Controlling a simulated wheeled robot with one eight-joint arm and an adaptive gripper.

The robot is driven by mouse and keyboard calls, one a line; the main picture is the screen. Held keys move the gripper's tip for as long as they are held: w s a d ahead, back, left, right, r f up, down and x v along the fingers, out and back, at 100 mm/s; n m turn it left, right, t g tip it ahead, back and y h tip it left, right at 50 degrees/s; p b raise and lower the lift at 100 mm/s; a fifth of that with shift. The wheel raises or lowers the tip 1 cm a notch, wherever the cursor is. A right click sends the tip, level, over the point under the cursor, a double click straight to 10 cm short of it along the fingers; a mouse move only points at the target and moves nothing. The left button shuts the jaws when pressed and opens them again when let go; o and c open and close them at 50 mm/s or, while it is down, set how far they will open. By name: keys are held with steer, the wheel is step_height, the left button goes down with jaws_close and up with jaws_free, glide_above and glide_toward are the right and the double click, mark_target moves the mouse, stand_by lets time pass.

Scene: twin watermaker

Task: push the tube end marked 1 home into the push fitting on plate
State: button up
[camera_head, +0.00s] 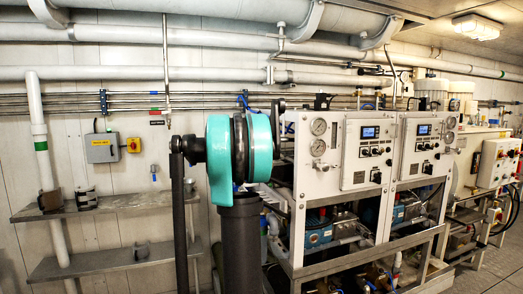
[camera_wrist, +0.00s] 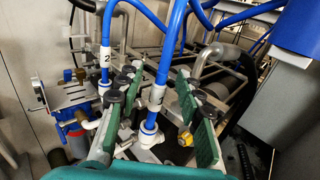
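In the wrist view a blue tube (camera_wrist: 176,42) with a white marker sleeve (camera_wrist: 157,97) comes down between the fingers of my gripper (camera_wrist: 158,80). The mark on this sleeve is hard to read. The tube's lower end meets a white fitting (camera_wrist: 149,134); how deep it sits I cannot tell. The green fingers stand wide apart, with gaps beside the tube, so my gripper looks open. A second blue tube, with a sleeve marked 2 (camera_wrist: 105,55), stands to the left over another white fitting (camera_wrist: 104,87). The plate is mostly hidden. The head view does not clearly show the gripper or tubes.
In the wrist view a metal bracket with blue parts (camera_wrist: 62,95) lies left and grey pipes (camera_wrist: 215,55) run behind. A large blue cylinder (camera_wrist: 298,27) is at upper right. In the head view, white control panels (camera_head: 365,150) stand right and metal shelves (camera_head: 110,204) left.

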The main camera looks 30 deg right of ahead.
steer(key=v, duration=1.1)
steer(key=shift+s, duration=0.1)
steer(key=s+a+f+m+g+y, duration=0.1)
steer(key=s+a+f+m+y, duration=0.3)
steer(key=f, duration=0.5)
steer(key=s+a+f+m+g+y, duration=0.1)
steer(key=s+a+f+m, duration=0.55)
steer(key=f, duration=0.25)
steer(key=s+a+f+m+g+y, duration=0.1)
steer(key=s+a+f+m+y, duration=0.35)
steer(key=f, duration=0.45)
steer(key=s+a+f+m+g+y, duration=0.1)
steer(key=s+a+f+m+y, duration=0.2)
steer(key=s+a+f, duration=0.4)
steer(key=s+a+f+m+g+y, duration=0.1)
steer(key=s+a+f+m+y, duration=0.2)
steer(key=a, duration=1)
steer(key=s+f+m, duration=0.3)
steer(key=s+f, duration=0.1)
steer(key=shift+s+f, duration=0.4)
steer(key=shift+c, duration=0.3)
